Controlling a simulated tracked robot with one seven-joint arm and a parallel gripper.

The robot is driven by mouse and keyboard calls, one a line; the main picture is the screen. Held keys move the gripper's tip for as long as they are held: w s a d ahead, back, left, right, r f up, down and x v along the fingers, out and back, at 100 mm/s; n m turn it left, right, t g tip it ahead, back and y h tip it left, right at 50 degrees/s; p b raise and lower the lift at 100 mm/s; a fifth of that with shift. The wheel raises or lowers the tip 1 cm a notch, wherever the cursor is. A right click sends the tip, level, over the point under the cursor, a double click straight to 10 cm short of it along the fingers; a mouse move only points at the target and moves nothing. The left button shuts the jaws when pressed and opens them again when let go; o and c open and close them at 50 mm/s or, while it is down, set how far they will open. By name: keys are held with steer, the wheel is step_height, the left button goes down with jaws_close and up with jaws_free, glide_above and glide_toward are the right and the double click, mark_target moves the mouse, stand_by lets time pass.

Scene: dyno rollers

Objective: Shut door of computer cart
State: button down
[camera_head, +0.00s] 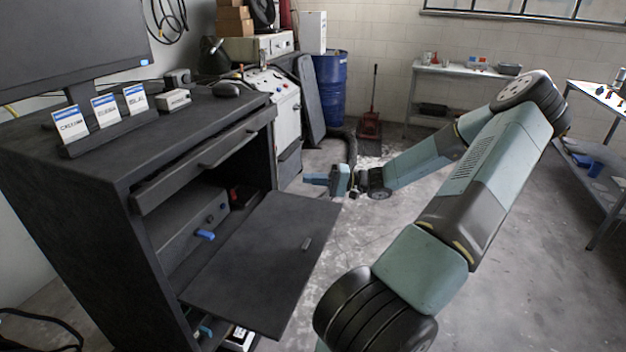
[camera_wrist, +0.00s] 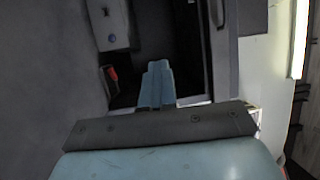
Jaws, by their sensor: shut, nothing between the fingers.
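The dark computer cart (camera_head: 75,215) stands at the left in the head view. Its door (camera_head: 262,262) hangs open, folded out and down in front of the lower compartment, with a small handle near its outer edge. My gripper (camera_head: 312,180) is beyond the door's far edge, its shut, empty fingers pointing left toward the cart. In the wrist view my gripper (camera_wrist: 157,75) points into the dark opening. The broad grey surface at the left there looks like the door (camera_wrist: 45,65). I see no contact with the door.
Above the opening is a drawer (camera_head: 210,160) with a bar handle. A monitor (camera_head: 70,45), label cards (camera_head: 103,108) and a mouse (camera_head: 226,89) are on top. A blue barrel (camera_head: 330,85) and a bench (camera_head: 455,72) stand behind.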

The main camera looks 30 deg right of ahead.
steer(key=c, duration=1.2)
jaws_free()
steer(key=shift+d, duration=0.15)
steer(key=v, duration=1.3)
steer(key=shift+s+d, duration=0.2)
